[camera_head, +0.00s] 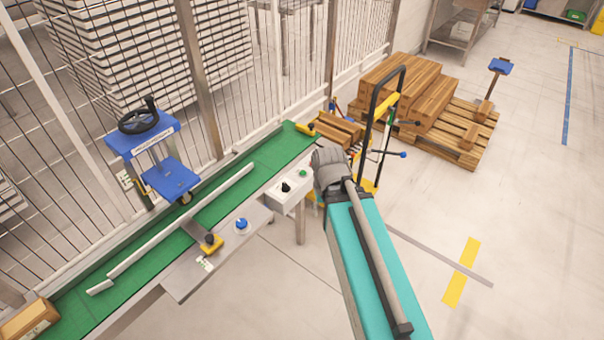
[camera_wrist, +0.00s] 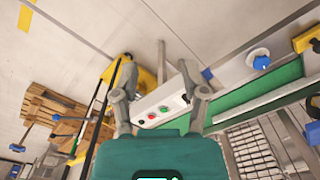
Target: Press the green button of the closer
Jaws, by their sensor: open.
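A white control box (camera_head: 279,198) stands at the side of the green conveyor. It carries a green button (camera_head: 303,173) and a black knob (camera_head: 286,187). In the wrist view the box lies beyond and between my fingers, with the green button (camera_wrist: 152,116) at its left part. A red button (camera_wrist: 163,109) sits beside it. My gripper (camera_head: 325,157) is above and to the right of the box in the head view. In the wrist view my gripper (camera_wrist: 160,98) has its two fingers spread, with nothing between them. No contact with the button shows.
A blue button (camera_head: 241,225) and a yellow-based switch (camera_head: 211,243) sit on the grey side plate. A yellow-and-black hand truck (camera_head: 383,105) and stacked wooden crates on a pallet (camera_head: 478,125) stand behind my arm. The floor at right is mostly clear.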

